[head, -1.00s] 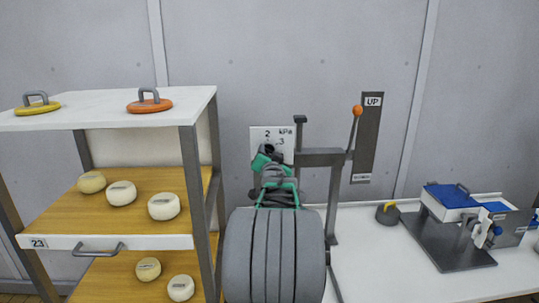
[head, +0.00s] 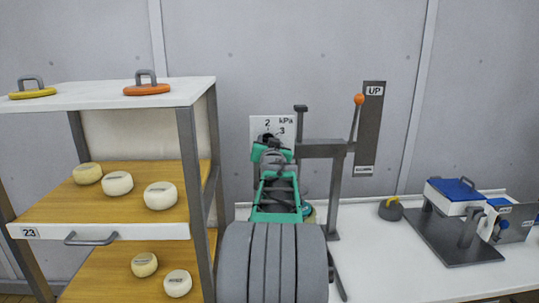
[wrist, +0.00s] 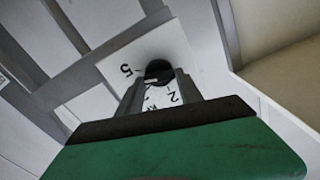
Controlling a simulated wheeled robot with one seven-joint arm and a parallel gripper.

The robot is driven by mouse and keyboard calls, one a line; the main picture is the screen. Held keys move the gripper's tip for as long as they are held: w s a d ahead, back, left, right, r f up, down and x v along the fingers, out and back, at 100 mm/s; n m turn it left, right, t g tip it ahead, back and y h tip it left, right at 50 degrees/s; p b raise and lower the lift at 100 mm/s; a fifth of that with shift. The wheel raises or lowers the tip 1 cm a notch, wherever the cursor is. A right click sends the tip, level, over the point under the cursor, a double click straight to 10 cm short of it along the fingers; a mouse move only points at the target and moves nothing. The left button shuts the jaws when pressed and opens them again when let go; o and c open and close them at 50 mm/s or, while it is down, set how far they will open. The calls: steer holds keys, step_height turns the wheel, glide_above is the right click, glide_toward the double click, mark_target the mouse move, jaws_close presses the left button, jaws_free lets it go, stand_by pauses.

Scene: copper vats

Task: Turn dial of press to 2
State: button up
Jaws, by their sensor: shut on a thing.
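The press (head: 335,190) is a grey frame on the white table, with a white dial plate (head: 257,125) on its left side. The plate shows "2", "3" and "kPa" in the head view; in the wrist view the plate (wrist: 115,72) shows a "5" and a "2". The dark round dial knob (wrist: 157,68) sits between my fingers. My gripper (wrist: 160,78) is shut on this knob, and in the head view my gripper (head: 268,140) covers most of the plate's lower part. I cannot tell which number the knob points to.
An orange-tipped lever (head: 359,99) stands beside the "UP" plate (head: 368,130), right of the dial. A rack (head: 190,150) with cheeses stands close on the left. A dark round weight (head: 390,211) and a blue-topped device (head: 452,190) lie on the table to the right.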

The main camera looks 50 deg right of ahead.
steer(key=n+b, duration=0.5)
steer(key=n, duration=0.2)
steer(key=n+b, duration=0.6)
steer(key=n, duration=0.1)
steer(key=n+b, duration=0.5)
steer(key=n, duration=0.1)
steer(key=shift+w+a+f+n+b, duration=0.2)
steer(key=shift+f+n+b, duration=0.05)
steer(key=shift+n+b, duration=0.15)
steer(key=o, duration=1.4)
steer(key=b+v, duration=0.1)
steer(key=v, duration=0.6)
steer(key=shift+s+a+b, duration=0.25)
steer(key=shift+a+b, duration=0.05)
steer(key=shift+b, duration=0.1)
